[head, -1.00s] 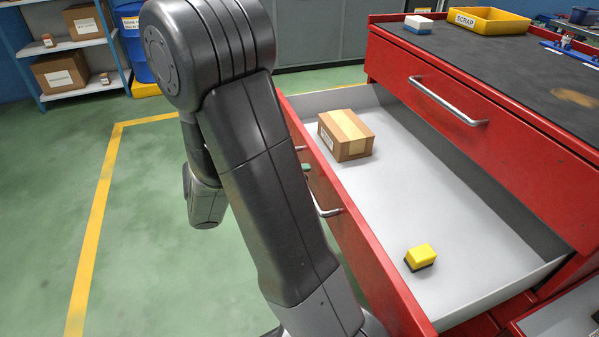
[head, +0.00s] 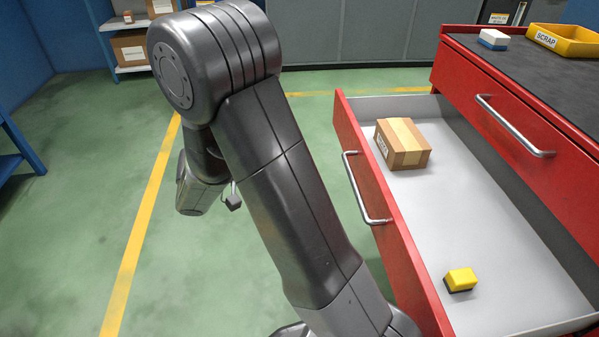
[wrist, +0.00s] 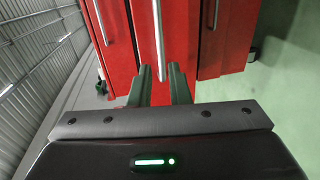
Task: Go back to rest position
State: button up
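My arm (head: 290,190) stands folded in the middle of the head view. The wrist hangs left of it, with a dark finger (head: 233,202) showing. In the wrist view my gripper (wrist: 160,68) is open, its two dark green fingers apart and empty. It points toward a red cabinet front with a vertical-looking silver handle (wrist: 159,35) beyond the fingertips. In the head view the red drawer (head: 385,215) is pulled out, and its silver handle (head: 365,188) is clear of the gripper.
The drawer holds a cardboard box (head: 403,143) and a yellow-and-black block (head: 460,280). A yellow scrap bin (head: 565,40) and a white-and-blue block (head: 494,39) sit on the cabinet top. Green floor (head: 80,200) is open to the left. Shelving (head: 130,60) stands at the back left.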

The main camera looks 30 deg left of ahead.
aim_at(352, 175)
jog(key=b+x, duration=0.3)
jog(key=x, duration=1.1)
jog(key=shift+s+a, duration=0.1)
